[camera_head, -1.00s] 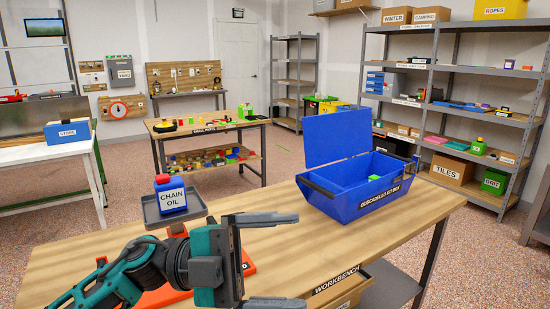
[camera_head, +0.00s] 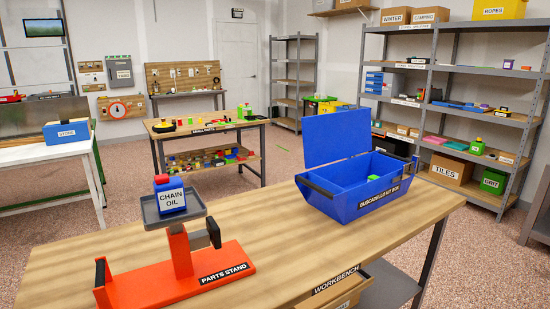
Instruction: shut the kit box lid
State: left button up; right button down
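The blue kit box (camera_head: 365,195) sits on the wooden workbench, right of the middle. Its lid (camera_head: 337,136) stands open, raised at the left rear side of the box. A small green item (camera_head: 373,178) shows inside, and a black strip (camera_head: 318,185) runs along the box's left end. The box's label faces the front. Neither of my grippers is in view.
An orange parts stand (camera_head: 175,275) stands on the left of the workbench (camera_head: 262,225), with a chain oil bottle (camera_head: 170,194) on its grey tray (camera_head: 148,208). Bench top between stand and box is clear. A partly open drawer (camera_head: 345,290) labelled workbench juts out at the front edge.

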aim_at(330, 138)
jog(key=z, duration=0.85)
jog(key=i+l+z, duration=0.2)
jog(key=z, duration=0.25)
jog(key=i+z, duration=0.65)
jog(key=i, duration=2.6)
jog(key=i+u, duration=0.15)
jog(key=i, duration=0.55)
jog(key=i+l+u, duration=0.15)
jog(key=i, duration=0.55)
jog(key=i+j+u, duration=0.1)
jog(key=i+u, duration=0.55)
jog(key=i+l+u, duration=0.1)
jog(key=i+u, duration=0.25)
jog(key=i+j+u, duration=0.1)
jog(key=i+u, duration=0.85)
jog(key=u, duration=0.15)
jog(key=i+u, duration=0.3)
jog(key=i, duration=0.35)
jog(key=i+u, duration=0.3)
jog(key=i, duration=0.35)
